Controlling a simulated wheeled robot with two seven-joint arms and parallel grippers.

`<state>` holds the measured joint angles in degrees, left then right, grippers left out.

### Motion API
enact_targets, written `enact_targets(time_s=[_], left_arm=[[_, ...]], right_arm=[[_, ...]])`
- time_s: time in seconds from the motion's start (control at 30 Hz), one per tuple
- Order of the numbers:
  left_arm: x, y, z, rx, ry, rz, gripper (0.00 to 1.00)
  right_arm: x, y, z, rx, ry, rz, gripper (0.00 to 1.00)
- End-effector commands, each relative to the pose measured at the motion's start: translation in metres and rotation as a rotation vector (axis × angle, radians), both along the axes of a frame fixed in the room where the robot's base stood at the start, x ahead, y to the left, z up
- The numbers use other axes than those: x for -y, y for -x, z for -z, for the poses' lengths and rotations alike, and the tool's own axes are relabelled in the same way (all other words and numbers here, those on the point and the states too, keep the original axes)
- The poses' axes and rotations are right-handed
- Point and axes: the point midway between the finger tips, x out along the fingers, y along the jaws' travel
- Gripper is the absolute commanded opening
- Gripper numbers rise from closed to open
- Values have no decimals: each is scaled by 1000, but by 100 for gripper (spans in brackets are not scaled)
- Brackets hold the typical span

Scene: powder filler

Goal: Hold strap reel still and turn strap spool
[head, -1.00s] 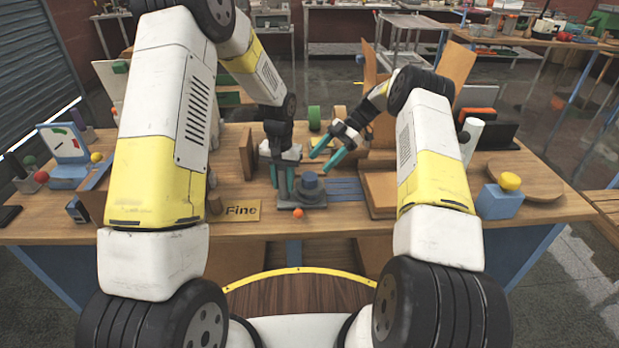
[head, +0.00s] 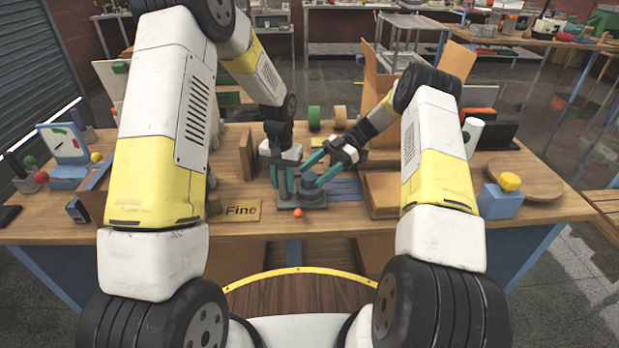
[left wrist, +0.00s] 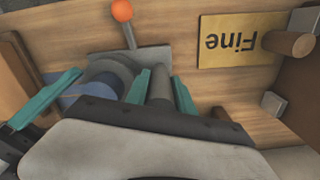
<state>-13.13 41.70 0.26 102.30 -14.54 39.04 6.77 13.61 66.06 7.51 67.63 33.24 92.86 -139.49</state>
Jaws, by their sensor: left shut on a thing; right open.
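The strap reel (head: 315,204) is a dark grey base on the wooden bench with an upright post and a round blue-grey strap spool (head: 309,181). A blue strap (head: 345,189) lies to its right. My left gripper (head: 283,186) points down, shut on the grey post (left wrist: 160,88) beside the spool; the left wrist view shows the post between its teal fingers. My right gripper (head: 311,176) is open, its teal fingers slanting down at the spool. Its fingertips look to be on either side of the spool; contact cannot be told. A lever with an orange ball (left wrist: 122,10) sticks out of the reel.
A "Fine" plate (head: 241,210) lies left of the reel. A wooden block (head: 381,193) stands to the right, an upright wooden board (head: 246,155) to the left. Green (head: 314,118) and tan (head: 339,116) rolls stand behind.

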Motion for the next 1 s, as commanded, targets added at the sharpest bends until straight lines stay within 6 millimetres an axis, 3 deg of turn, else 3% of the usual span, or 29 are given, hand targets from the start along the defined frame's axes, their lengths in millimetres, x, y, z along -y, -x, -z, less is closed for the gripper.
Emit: enact_targets(time_s=[0.2, 0.53, 0.83, 1.0], left_arm=[[0, 0, 0, 1, 0, 0, 0], [0, 0, 0, 1, 0, 0, 0], [0, 0, 0, 1, 0, 0, 0], [0, 0, 0, 1, 0, 0, 0]], right_arm=[[-16, 10, 7, 0, 0, -1, 63], [-18, 11, 9, 1, 1, 0, 61], [-18, 11, 9, 0, 0, 0, 2], [-17, 11, 9, 0, 0, 8, 1]])
